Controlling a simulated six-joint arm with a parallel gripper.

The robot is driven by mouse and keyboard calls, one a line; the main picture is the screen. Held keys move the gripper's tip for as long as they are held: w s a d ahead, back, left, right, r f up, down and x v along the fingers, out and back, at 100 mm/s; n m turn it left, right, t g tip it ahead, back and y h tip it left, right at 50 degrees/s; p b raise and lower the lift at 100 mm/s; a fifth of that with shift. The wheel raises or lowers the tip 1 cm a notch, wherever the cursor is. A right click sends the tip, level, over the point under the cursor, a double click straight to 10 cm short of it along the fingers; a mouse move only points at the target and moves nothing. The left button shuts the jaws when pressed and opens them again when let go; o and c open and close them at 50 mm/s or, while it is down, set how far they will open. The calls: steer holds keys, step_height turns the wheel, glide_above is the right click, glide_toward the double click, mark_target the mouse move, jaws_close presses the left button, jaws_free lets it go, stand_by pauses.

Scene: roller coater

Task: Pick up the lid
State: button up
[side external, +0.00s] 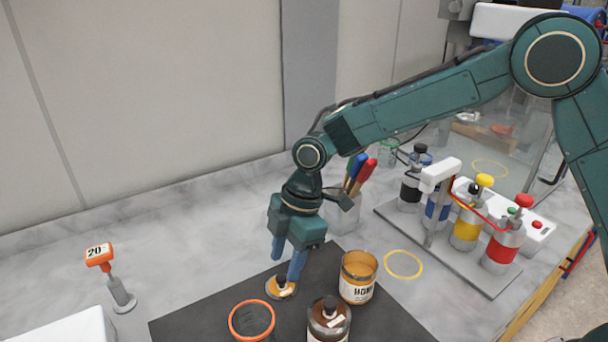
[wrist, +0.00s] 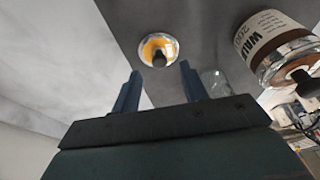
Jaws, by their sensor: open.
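The lid (side external: 272,291) is a small round disc with an amber top and a dark knob, lying on the dark mat (side external: 215,305). It also shows in the wrist view (wrist: 147,46), just past the fingertips and roughly centred between them. My gripper (side external: 287,266) points down with its two blue fingers open, right at the lid's knob. In the wrist view my gripper (wrist: 160,72) has nothing between its fingers nearer than the lid. I cannot tell whether the fingers straddle the knob.
An open amber jar (side external: 358,283) stands close right of the lid. A capped bottle (side external: 328,325) and an orange-rimmed cup (side external: 252,322) stand in front. A brush holder (side external: 343,215) is behind. A rack of bottles (side external: 466,232) is at right. The left counter is mostly clear.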

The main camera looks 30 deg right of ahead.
mark_target(282, 276)
steer(key=shift+x, duration=2)
steer(key=shift+d, duration=0.1)
steer(key=shift+c, duration=0.2)
jaws_close()
